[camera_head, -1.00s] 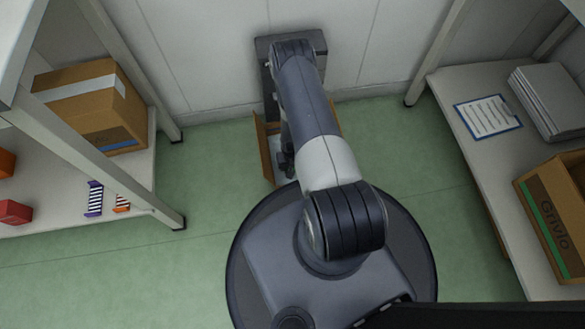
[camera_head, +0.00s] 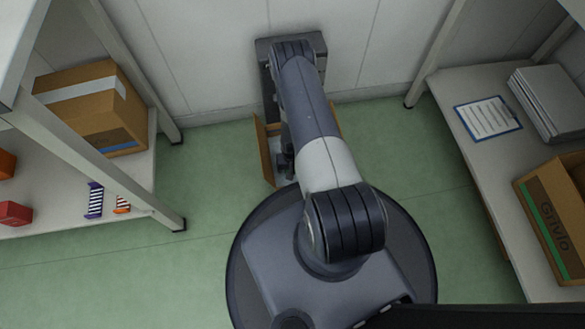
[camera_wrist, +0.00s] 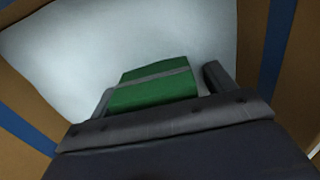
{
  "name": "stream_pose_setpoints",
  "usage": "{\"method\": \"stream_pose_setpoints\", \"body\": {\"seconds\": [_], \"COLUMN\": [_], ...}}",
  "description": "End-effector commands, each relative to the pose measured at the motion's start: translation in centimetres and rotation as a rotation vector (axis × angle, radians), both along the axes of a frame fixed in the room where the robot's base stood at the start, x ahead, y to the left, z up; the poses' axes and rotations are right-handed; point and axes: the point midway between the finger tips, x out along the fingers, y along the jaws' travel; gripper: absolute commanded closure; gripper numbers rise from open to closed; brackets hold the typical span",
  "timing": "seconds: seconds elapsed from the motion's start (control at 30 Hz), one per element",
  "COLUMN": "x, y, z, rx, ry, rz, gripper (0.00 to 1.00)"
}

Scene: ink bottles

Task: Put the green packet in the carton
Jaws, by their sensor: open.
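The green packet (camera_wrist: 150,92), with a grey band across it, shows in the wrist view between the fingers of my gripper (camera_wrist: 160,88). My gripper is open, with a gap between the packet and the right finger. Behind the packet is the pale inside of the carton, whose brown wall (camera_wrist: 251,45) carries a blue stripe. I cannot tell whether the packet touches the carton's bottom. In the head view the open carton (camera_head: 264,152) stands on the floor near the wall, mostly hidden under my arm. The packet is hidden there.
A left shelf holds a taped box (camera_head: 105,112), red boxes (camera_head: 13,213) and small striped packets (camera_head: 95,200). A right shelf holds a clipboard (camera_head: 488,118), a grey stack (camera_head: 550,100) and a Grivio box (camera_head: 550,225). Green floor (camera_head: 195,190) is clear on both sides.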

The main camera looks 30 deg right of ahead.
Motion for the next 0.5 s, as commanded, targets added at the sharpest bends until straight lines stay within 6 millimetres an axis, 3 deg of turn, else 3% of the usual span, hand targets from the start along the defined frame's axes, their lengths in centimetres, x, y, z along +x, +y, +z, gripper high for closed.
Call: {"method": "stream_pose_setpoints", "body": {"seconds": [0.3, 0.5], "x": [0.1, 0.1], "y": [0.0, 0.0], "z": [7.3, 10.6], "rx": [-0.001, -0.001], "ry": [-0.002, -0.002], "rz": [0.000, 0.000], "gripper": [0.23, 0.23]}}
